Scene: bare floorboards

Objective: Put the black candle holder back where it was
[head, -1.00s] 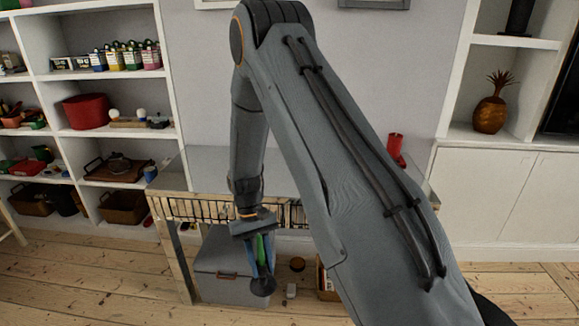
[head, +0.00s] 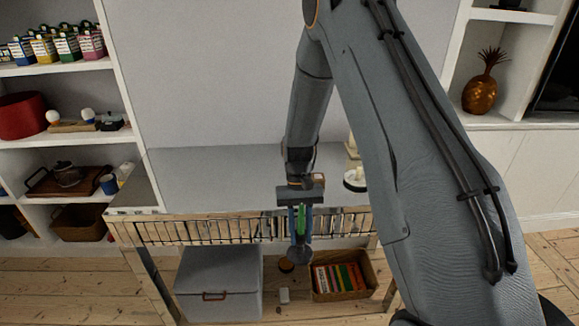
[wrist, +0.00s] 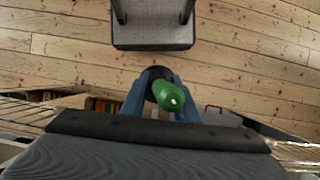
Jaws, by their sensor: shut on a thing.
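My gripper (head: 300,222) is shut on the black candle holder (head: 299,256), which has a green candle (head: 301,220) in it. The holder hangs roughly upright, its round dark base lowest, in front of the slatted edge of the grey-topped console (head: 215,175). In the wrist view the green candle (wrist: 172,98) points toward the camera between my blue fingers (wrist: 160,95). Only a dark part of the holder (wrist: 156,75) shows behind it there. My arm hides part of the console top on the right.
A white item on a dark dish (head: 355,180) stands on the console top beside my arm. Below are a grey lidded box (head: 218,283), a basket of books (head: 343,277) and a small round item (head: 286,265). Full shelves (head: 60,140) stand left. The console top's left part is clear.

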